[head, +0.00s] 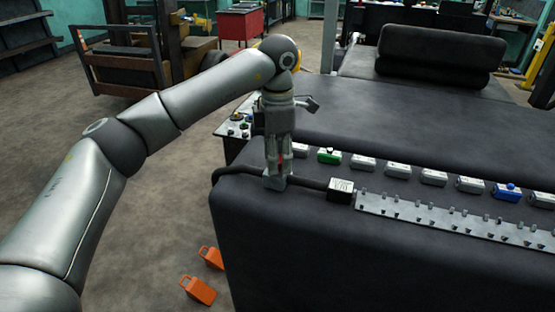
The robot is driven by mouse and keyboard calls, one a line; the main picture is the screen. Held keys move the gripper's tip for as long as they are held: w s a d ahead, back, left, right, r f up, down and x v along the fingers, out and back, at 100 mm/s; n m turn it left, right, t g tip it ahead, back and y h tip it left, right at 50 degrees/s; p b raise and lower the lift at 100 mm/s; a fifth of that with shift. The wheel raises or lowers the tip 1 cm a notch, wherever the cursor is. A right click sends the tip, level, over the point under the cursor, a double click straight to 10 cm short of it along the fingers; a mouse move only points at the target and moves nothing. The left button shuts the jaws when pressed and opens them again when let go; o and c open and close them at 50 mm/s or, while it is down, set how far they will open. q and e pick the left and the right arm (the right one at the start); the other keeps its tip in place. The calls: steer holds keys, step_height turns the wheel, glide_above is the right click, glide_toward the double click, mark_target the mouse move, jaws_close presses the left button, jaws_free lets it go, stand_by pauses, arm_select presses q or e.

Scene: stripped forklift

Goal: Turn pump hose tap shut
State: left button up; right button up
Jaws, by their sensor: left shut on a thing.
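A black hose (236,170) runs along the near top edge of the dark forklift body, curving down at its left end. Its right end meets a small box with a white label (341,190). My left gripper (276,180) points down onto this hose from above and is shut. A small reddish spot shows between its fingers, where the hose tap appears to be. The fingers hide most of the tap, so I cannot tell which way its handle is turned. My right gripper is not in view.
A metal strip with several studs (450,223) runs right of the box. Behind it lies a row of white blocks, one green-topped (329,156) and one blue-topped (507,192). A dark seat (440,55) stands behind. Orange wedges (198,290) lie on the floor at left.

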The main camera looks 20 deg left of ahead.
arm_select(q)
steer(key=shift+r+m+b, duration=0.1)
steer(key=shift+m+b, duration=0.25)
steer(key=shift+m, duration=1.45)
steer(key=o, duration=1)
step_height(320, 180, up, 12)
